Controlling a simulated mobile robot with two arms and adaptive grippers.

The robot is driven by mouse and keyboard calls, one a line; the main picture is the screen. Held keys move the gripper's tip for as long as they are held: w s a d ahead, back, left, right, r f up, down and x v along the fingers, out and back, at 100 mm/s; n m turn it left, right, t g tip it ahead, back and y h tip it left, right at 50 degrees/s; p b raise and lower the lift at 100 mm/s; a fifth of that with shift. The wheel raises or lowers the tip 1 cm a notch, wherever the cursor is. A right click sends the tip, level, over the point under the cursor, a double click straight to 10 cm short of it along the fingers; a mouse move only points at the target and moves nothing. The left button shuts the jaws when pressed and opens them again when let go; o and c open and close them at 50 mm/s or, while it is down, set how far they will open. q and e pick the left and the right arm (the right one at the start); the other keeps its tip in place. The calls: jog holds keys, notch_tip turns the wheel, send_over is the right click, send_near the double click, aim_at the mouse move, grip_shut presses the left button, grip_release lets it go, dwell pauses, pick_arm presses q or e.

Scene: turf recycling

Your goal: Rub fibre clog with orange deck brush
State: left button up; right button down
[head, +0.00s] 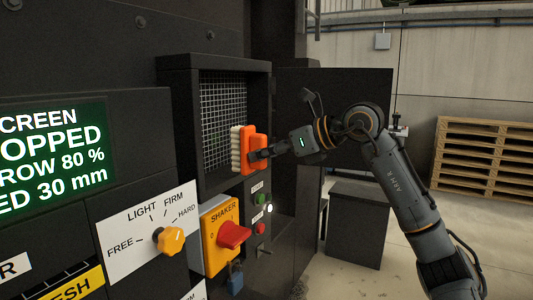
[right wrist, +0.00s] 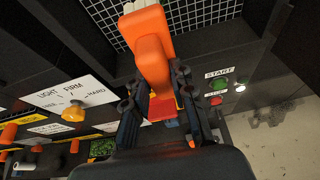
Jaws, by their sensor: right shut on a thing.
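The orange deck brush (head: 254,146) is upright in front of the mesh screen (head: 222,92), its pale bristles facing left toward the mesh. I cannot tell whether the bristles touch it. My right gripper (head: 262,154) is shut on the brush's handle. In the right wrist view the brush (right wrist: 152,50) stands out between the fingers of my right gripper (right wrist: 158,82), over the lower part of the mesh (right wrist: 90,16). I cannot clearly make out the fibre clog; a faint greenish tint shows on the mesh behind the brush. My left gripper is not in view.
Below the mesh are a yellow shaker switch (head: 220,232) with a red knob, a green button (head: 260,199) and a selector dial (head: 170,240). An open dark door (head: 345,90) stands behind my right arm. Wooden pallets (head: 482,160) stand by the wall at right.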

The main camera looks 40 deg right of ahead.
aim_at(236, 147)
jog(key=shift+w+a+r+p, duration=0.25)
jog(key=shift+w+a+p, duration=0.1)
jog(key=shift+w+p, duration=0.2)
jog(key=w+p, duration=0.1)
jog(key=w+a+p, duration=0.1)
jog(key=w, duration=0.1)
jog(key=shift+w+a, duration=0.15)
jog(key=shift+a, duration=0.05)
jog(key=shift+w+a+f, duration=0.15)
jog(key=shift+w, duration=0.25)
jog(key=shift+w+a+p, duration=0.2)
jog(key=shift+w+p, duration=0.25)
jog(key=shift+w, duration=0.05)
jog(key=shift+w+a+p, duration=0.2)
jog(key=shift+w+p, duration=0.25)
jog(key=shift+d, duration=0.1)
